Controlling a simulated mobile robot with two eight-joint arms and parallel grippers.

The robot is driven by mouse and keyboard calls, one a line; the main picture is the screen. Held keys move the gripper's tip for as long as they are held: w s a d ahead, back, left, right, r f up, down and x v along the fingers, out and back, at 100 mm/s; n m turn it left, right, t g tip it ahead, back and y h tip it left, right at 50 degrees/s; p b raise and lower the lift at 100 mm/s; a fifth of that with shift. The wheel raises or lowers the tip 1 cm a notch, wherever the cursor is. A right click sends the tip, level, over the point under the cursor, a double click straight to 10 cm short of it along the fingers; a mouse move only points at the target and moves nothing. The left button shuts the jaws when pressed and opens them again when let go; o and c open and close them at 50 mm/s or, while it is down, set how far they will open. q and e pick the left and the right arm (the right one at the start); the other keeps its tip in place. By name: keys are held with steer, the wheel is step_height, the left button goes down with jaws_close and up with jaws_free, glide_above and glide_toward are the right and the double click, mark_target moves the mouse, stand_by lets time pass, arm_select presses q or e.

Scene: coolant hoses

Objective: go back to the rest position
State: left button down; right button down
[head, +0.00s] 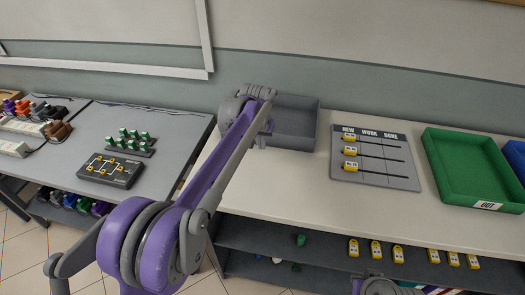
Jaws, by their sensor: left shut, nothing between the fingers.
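My left arm, purple and grey, reaches up from the lower left. Its left gripper (263,139) is at the far end, in front of the left side of a grey bin (298,118) at the back of the light table. The gripper is small here and partly hidden by my own wrist; it is shut with nothing in it. Whether it touches the bin cannot be told. My right gripper is out of view; only a grey part of my body shows at the bottom edge.
A board with NEW, WORK and DONE columns (374,176) lies on the light table (290,190). Right of it are a green OUT tray (440,165) and a blue tray (516,155). The grey left table (182,130) holds a black panel (112,170) and green-topped pegs (134,139).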

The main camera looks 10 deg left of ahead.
arm_select(q)
steer(key=s+a+r+t, duration=0.1)
steer(key=s+a+r, duration=0.1)
steer(key=s, duration=0.7)
steer(key=s+a+r, duration=0.2)
steer(key=s, duration=0.7)
steer(key=s+f, duration=0.5)
steer(key=s, duration=0.4)
steer(key=s+a+f+t, duration=0.1)
steer(key=s+f, duration=0.4)
steer(key=s, duration=0.3)
steer(key=shift+s+a, duration=0.3)
steer(key=shift+s, duration=0.1)
